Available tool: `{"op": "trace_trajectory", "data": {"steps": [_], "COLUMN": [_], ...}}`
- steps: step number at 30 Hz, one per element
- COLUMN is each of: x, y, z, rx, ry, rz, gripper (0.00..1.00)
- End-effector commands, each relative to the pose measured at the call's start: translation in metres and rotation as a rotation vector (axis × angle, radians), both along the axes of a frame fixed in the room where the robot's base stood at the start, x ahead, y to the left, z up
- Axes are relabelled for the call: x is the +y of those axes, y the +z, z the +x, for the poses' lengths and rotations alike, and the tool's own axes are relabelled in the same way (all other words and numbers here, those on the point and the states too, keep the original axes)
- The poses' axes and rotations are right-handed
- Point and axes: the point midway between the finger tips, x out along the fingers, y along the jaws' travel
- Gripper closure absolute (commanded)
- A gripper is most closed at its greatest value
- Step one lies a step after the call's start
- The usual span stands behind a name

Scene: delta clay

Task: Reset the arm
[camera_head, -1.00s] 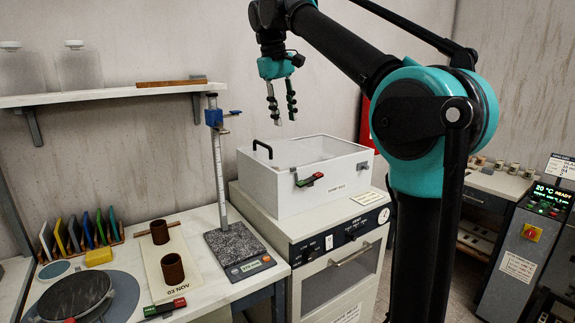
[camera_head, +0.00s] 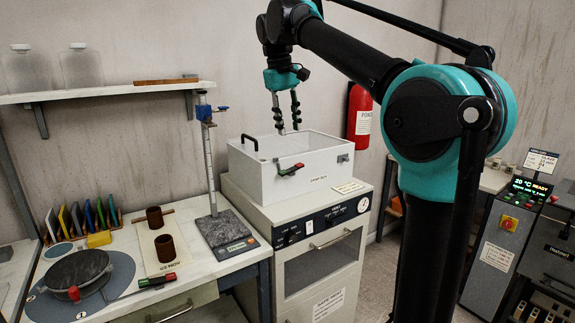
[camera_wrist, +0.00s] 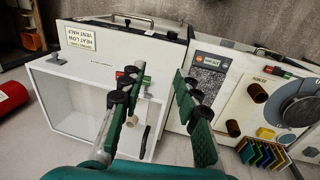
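My gripper (camera_head: 288,130) hangs from my raised teal and black arm, fingers pointing down, over the white open-topped box (camera_head: 315,183). The fingers are apart with nothing between them. In the wrist view my gripper (camera_wrist: 155,105) also shows two spread, empty green and black fingers. The box (camera_wrist: 62,118) lies beyond them there. The fingertips look close to the box's back rim in the head view; I cannot tell their exact height above it.
The box stands on a cabinet (camera_head: 318,282) with a dial. Left is a bench with a height gauge (camera_head: 212,165), brown cylinders (camera_head: 164,248), coloured tiles (camera_head: 85,220) and a turntable (camera_head: 122,270). A fire extinguisher (camera_head: 360,112) hangs behind. A control panel (camera_head: 497,252) stands right.

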Motion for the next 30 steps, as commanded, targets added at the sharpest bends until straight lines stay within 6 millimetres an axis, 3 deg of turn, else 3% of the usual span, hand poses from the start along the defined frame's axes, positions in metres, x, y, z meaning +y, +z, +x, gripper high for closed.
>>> {"op": "trace_trajectory", "data": {"steps": [5,11,17,23,30], "x": [-0.013,-0.035,-0.076,-0.122,-0.167], "y": [-0.029,-0.078,-0.164,-0.266,-0.378], "z": [0.004,0.006,-0.008,-0.049,-0.131], "rx": [-0.015,-0.041,-0.085,-0.145,-0.219], "ry": [-0.035,-0.090,-0.181,-0.290,-0.420], "rz": [0.021,0.053,0.106,0.165,0.229], "gripper": [0.68,0.68,0.68,0.68,0.68]}}
